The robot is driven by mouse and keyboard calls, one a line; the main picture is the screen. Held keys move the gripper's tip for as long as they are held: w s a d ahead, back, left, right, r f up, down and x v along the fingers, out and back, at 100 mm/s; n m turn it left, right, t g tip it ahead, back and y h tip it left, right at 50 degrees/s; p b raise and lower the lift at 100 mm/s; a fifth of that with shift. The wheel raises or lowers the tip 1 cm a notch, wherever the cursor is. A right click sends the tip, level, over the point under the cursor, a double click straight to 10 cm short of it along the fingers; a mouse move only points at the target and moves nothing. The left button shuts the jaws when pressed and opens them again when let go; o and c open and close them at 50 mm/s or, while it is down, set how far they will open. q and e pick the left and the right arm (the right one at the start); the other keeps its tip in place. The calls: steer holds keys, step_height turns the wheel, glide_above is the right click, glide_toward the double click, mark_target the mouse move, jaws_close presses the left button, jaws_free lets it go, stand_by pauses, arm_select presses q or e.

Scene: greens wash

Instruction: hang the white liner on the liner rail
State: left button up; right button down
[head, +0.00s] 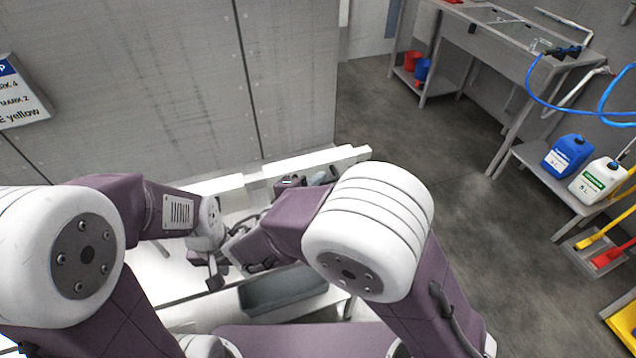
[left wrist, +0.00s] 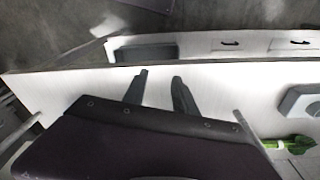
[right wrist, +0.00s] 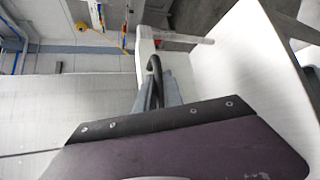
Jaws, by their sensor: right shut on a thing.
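My left gripper (left wrist: 161,76) is open, its two dark fingers apart over a white surface (left wrist: 75,85) in the left wrist view; nothing shows between them. In the head view its tip is hard to separate from the dark parts around it. My right gripper (right wrist: 160,90) is shut on a dark curved handle-like piece (right wrist: 153,68) in the right wrist view. What that piece belongs to is mostly hidden by the gripper. A white bar (head: 315,158) runs along the back of the bench in the head view. I cannot tell for sure which white part is the liner or the rail.
A grey bin (head: 285,290) sits at the bench's front. A green leafy thing (left wrist: 295,144) lies at the right in the left wrist view. A grey wall (head: 150,80) stands behind. A blue jug (head: 567,155) and a white jug (head: 598,180) stand far right; floor between is clear.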

steer(key=c, duration=1.4)
jaws_free()
steer(key=v, duration=0.9)
steer(key=shift+b, duration=0.35)
